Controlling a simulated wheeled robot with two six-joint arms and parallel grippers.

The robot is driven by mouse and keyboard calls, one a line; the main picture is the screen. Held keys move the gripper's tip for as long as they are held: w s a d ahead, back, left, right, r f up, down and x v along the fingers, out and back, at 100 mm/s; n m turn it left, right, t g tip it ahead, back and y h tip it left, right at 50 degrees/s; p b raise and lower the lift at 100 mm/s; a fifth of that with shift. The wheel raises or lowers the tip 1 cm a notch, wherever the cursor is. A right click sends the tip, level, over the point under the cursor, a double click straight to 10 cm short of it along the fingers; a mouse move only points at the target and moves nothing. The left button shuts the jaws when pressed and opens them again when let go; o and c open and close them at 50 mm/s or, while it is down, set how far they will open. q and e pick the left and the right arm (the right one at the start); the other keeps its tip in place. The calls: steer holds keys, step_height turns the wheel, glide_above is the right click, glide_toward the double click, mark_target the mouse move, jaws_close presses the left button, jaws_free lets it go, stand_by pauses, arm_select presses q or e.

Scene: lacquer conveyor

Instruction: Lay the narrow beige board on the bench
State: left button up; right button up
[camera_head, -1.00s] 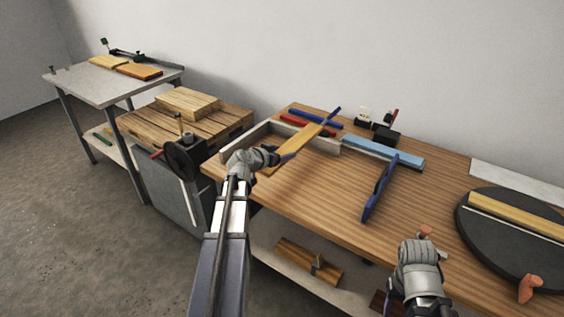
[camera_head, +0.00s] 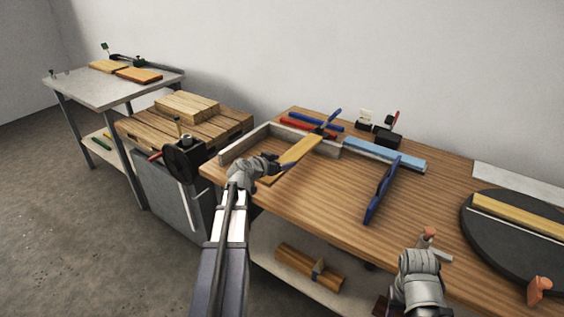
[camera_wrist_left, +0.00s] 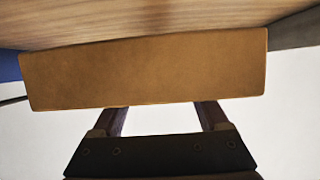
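The narrow beige board (camera_head: 303,150), a golden tan strip, slants over the left part of the wooden bench (camera_head: 320,197). My left gripper (camera_head: 280,163) is at its near-left end and appears shut on it. In the left wrist view the board (camera_wrist_left: 145,72) crosses in front of the two spread fingers (camera_wrist_left: 162,112) and hides their tips. The bench top lies close behind the board there; I cannot tell whether they touch. My right gripper (camera_head: 425,248) is at the bench's front edge, seen from behind; its fingers are hard to make out.
A grey-beige rail frame (camera_head: 245,142) lies at the bench's left end. A black turntable (camera_head: 490,235) carries another yellowish strip (camera_head: 515,214). Bench middle is clear.

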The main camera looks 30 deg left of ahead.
arm_select(q)
steer(key=o, duration=0.3)
steer(key=shift+r+p, duration=0.6)
steer(key=shift+r, duration=0.05)
step_height(320, 180, up, 4)
steer(key=p, duration=0.4)
glide_above(262, 181)
steer(key=w, duration=0.1)
steer(key=shift+w+d+r, duration=0.1)
steer(key=shift+w, duration=0.05)
steer(key=shift+s+r, duration=0.15)
steer(key=shift+s, duration=0.45)
